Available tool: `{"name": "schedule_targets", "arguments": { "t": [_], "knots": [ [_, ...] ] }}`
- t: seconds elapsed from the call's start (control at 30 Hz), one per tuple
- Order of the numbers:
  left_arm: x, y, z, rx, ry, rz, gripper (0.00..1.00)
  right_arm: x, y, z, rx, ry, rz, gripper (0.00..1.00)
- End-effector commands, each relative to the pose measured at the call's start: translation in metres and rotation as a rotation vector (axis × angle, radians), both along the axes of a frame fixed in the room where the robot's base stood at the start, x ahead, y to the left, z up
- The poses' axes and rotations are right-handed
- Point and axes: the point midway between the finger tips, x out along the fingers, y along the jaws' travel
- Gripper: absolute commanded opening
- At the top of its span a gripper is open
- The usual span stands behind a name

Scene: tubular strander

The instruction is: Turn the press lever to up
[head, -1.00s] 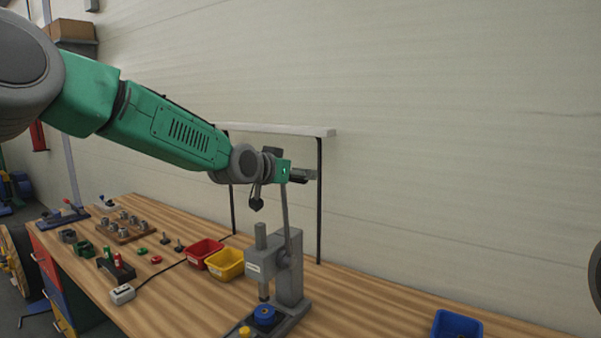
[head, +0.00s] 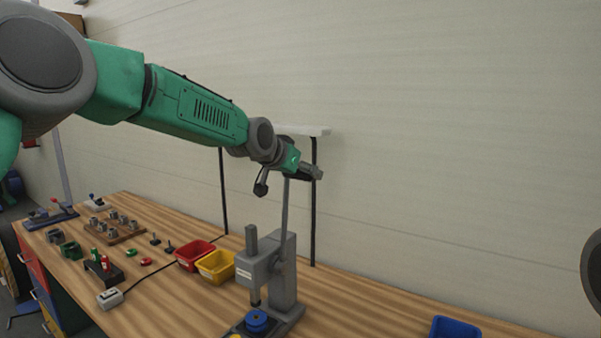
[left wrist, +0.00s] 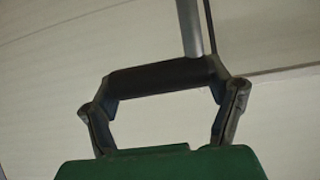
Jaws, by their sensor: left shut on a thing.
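The grey press (head: 287,270) stands on the bench in the head view. Its lever (head: 285,215) is a thin grey rod that rises almost upright from the press's side. My left gripper (head: 312,173) is at the lever's top end and is shut on it. In the left wrist view, a dark bar-shaped grip (left wrist: 160,78) lies between the two fingers, with the grey rod (left wrist: 190,28) beyond it. The exact finger contact is too small to tell in the head view. My right gripper is not in view.
A shelf (head: 300,130) on thin black legs stands behind the press. A blue disc (head: 257,320) sits under the ram. A yellow bin (head: 216,267), a red bin (head: 194,255) and small parts lie left. A blue bin (head: 455,328) is at right, with bare bench between.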

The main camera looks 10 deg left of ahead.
Motion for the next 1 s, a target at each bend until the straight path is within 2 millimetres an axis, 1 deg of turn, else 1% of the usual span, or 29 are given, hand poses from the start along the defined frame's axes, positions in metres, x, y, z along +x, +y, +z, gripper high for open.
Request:
{"name": "schedule_targets", "arguments": {
  "t": [0.03, 0.07, 0.33, 0.47, 0.57, 0.8, 0.9, 1.0],
  "knots": [
    [-0.003, -0.001, -0.016, 0.006, 0.030, -0.003, 0.82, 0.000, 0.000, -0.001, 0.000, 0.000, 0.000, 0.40],
    [-0.003, -0.001, -0.016, 0.006, 0.030, -0.004, 0.92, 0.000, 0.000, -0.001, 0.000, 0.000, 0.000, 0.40],
    [-0.005, 0.000, -0.008, 0.002, 0.016, -0.001, 0.92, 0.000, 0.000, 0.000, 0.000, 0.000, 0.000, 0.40],
    [-0.012, 0.002, -0.001, 0.002, 0.013, -0.002, 0.92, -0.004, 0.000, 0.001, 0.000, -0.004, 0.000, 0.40],
    [-0.024, 0.007, 0.008, 0.001, 0.013, -0.002, 0.92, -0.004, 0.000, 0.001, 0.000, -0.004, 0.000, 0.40],
    [-0.064, 0.023, 0.032, 0.002, 0.019, -0.002, 0.92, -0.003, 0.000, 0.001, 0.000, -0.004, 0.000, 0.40],
    [-0.078, 0.028, 0.040, 0.002, 0.020, -0.002, 0.92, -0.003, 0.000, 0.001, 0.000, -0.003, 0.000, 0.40],
    [-0.087, 0.032, 0.045, 0.002, 0.023, -0.001, 0.92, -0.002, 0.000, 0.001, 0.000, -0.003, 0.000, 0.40]
  ]
}}
